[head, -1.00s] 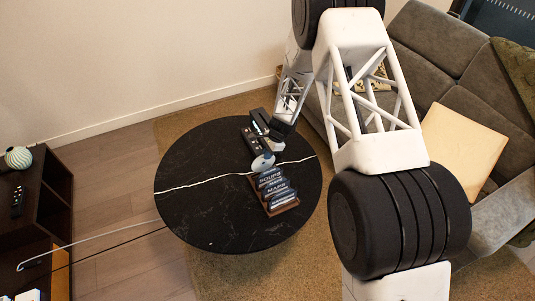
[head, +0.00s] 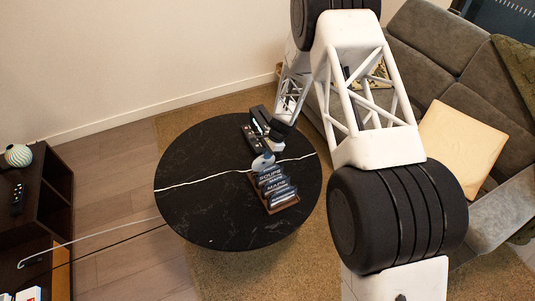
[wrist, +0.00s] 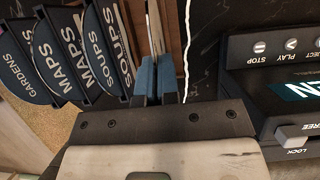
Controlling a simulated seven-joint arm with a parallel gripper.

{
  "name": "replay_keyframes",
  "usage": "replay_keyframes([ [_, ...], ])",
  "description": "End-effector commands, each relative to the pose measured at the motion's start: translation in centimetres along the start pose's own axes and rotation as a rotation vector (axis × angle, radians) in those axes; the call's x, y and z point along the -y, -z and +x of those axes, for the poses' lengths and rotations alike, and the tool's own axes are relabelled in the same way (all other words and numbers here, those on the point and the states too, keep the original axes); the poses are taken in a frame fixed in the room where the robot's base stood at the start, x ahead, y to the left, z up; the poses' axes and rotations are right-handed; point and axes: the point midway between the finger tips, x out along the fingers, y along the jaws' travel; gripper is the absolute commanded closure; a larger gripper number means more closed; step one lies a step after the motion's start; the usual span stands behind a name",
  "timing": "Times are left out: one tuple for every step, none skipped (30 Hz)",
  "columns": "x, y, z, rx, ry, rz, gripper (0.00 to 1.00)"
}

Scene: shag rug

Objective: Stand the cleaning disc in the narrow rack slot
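The cleaning disc is a thin pale disc (head: 263,162), held just beyond the far end of the rack in the head view. In the wrist view the disc (wrist: 155,28) shows nearly edge-on between the blue fingertips. My gripper (wrist: 157,76) is shut on it, and it also shows in the head view (head: 268,147). The brown rack (head: 285,205) stands on the round table and holds several dark upright cards (wrist: 106,45) labelled SOUPS, MAPS and GARDENS. The disc is beside the SOUPS end. The narrow slot and the disc's lower edge cannot be made out.
The round black table (head: 205,205) has a white vein and is clear at left and front. A dark player (wrist: 285,75) with STOP and PLAY buttons and a LOCK slider lies close to my gripper on the right in the wrist view. A grey sofa (head: 430,45) stands behind.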

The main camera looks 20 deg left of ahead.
Motion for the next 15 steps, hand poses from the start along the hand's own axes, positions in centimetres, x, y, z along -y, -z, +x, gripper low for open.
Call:
replay_keyframes([
  [0.0, 0.04, 0.1, 0.0, 0.0, 0.0, 1.0],
  [0.01, 0.06, 0.14, 0.0, 0.0, 0.0, 1.0],
  [0.0, 0.09, 0.21, 0.0, 0.0, 0.0, 1.0],
  [0.01, 0.11, 0.25, 0.0, 0.0, 0.0, 1.0],
  [0.01, 0.13, 0.31, 0.0, 0.0, 0.0, 1.0],
  [0.01, 0.16, 0.37, 0.0, 0.0, 0.0, 1.0],
  [0.01, 0.18, 0.42, 0.0, 0.0, 0.0, 1.0],
  [0.01, 0.2, 0.47, 0.0, 0.0, 0.0, 1.0],
  [0.01, 0.23, 0.54, 0.0, 0.0, 0.0, 1.0],
  [0.01, 0.25, 0.59, 0.0, 0.0, 0.0, 1.0],
  [0.01, 0.28, 0.64, 0.0, 0.0, 0.0, 1.0],
  [0.0, 0.3, 0.71, 0.0, 0.0, 0.0, 1.0],
  [0.0, 0.33, 0.76, 0.0, 0.0, 0.0, 1.0],
  [0.0, 0.35, 0.81, 0.0, 0.0, 0.0, 1.0],
  [0.0, 0.38, 0.88, 0.0, 0.0, 0.0, 1.0],
])
